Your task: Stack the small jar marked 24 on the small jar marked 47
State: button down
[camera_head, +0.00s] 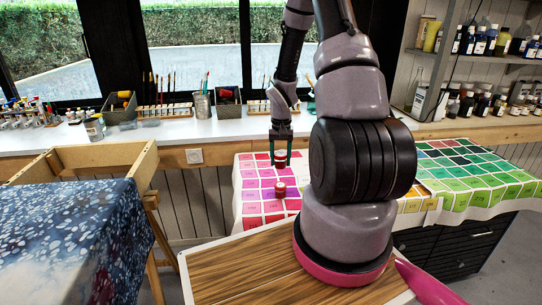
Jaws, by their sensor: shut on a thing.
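My gripper (281,153) points down over the cloth with its fingers closed on a small red jar (280,160) with a pale band. A second small red jar (280,190) stands upright on the colour-chart cloth, straight below the held one in the picture. A gap shows between the two jars; I cannot tell how well they line up in depth. The numbers on both jars are too small to read, so I cannot tell which is 24 and which is 47.
The colour-chart cloth (249,208) covers the table, with free room around the standing jar. Behind is a white counter (165,131) with brushes, a metal cup (202,105) and boxes. A wooden frame with blue patterned fabric (75,235) stands at left. Bottle shelves are at right.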

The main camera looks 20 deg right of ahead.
jog(key=shift+d+f, duration=0.15)
jog(key=shift+f, duration=3.2)
jog(key=shift+f, duration=0.55)
jog(key=shift+c, duration=0.7)
grip_release()
notch_tip(320, 180, up, 11)
jog(key=shift+r, duration=0.2)
notch_tip(320, 180, up, 13)
jog(key=s+a+t, duration=0.1)
jog(key=a+t, duration=0.1)
notch_tip(320, 180, up, 10)
jog(key=t, duration=0.1)
send_over(281, 153)
jog(key=s+a, duration=0.5)
jog(key=a, duration=0.1)
jog(key=s+a+r+t+y, duration=0.1)
jog(key=s+a+r+t, duration=0.1)
jog(key=s+r, duration=0.4)
jog(key=s+a+r+n+t+y, duration=0.1)
jog(key=s+a+r+t, duration=0.1)
jog(key=s+a+r, duration=0.3)
jog(key=s+r, duration=0.2)
jog(key=s, duration=0.2)
jog(key=shift+a, duration=0.25)
